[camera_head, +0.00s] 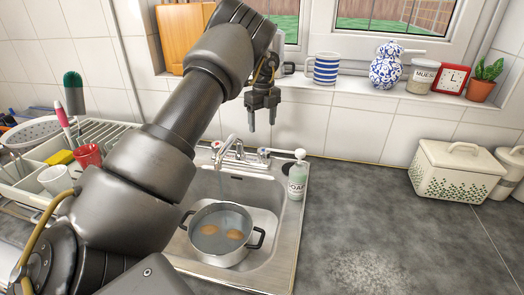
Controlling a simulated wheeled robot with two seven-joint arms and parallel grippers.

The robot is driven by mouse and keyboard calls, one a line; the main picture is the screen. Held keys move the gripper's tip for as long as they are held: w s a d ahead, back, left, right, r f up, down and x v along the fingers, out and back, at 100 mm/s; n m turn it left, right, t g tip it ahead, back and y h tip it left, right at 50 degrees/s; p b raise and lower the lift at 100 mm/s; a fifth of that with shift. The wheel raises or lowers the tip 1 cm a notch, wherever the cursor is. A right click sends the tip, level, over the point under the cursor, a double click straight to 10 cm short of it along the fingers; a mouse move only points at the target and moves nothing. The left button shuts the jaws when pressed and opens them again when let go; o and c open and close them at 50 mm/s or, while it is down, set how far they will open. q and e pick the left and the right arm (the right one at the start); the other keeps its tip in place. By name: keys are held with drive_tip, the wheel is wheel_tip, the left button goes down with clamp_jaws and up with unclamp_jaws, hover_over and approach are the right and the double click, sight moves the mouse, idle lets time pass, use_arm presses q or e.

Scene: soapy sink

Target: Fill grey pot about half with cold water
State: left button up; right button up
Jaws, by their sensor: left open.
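The grey pot (221,256) stands upright in the steel sink (287,228), with its two dark handles out to the sides. Two brown, egg-like things (236,234) lie inside it, seemingly in water; I cannot tell the level exactly. The chrome faucet (232,148) has its spout above the pot, and a faint thin stream seems to fall from it. A knob stands on each side: the left knob (217,146) and the right knob (263,155). My left gripper (262,120) is open and empty, fingers down, above and behind the right knob, apart from it. My right gripper is out of view.
A soap bottle (298,178) stands at the sink's back right corner. A dish rack (100,140) with cups is on the left, partly behind my arm. A white bread box (458,172) is on the right counter. The sill holds a striped mug (325,69). The front right counter is clear.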

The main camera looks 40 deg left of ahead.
sight(263, 150)
use_arm(q)
drive_tip(key=f, duration=0.3)
drive_tip(key=f+p, duration=0.1)
drive_tip(key=f, duration=0.6)
drive_tip(key=shift+d+f+p, duration=0.25)
drive_tip(key=shift+f+p, duration=0.05)
drive_tip(key=shift+f, duration=0.1)
drive_tip(key=c, duration=0.9)
drive_tip(key=shift+a, duration=0.15)
drive_tip(key=shift+c, duration=0.5)
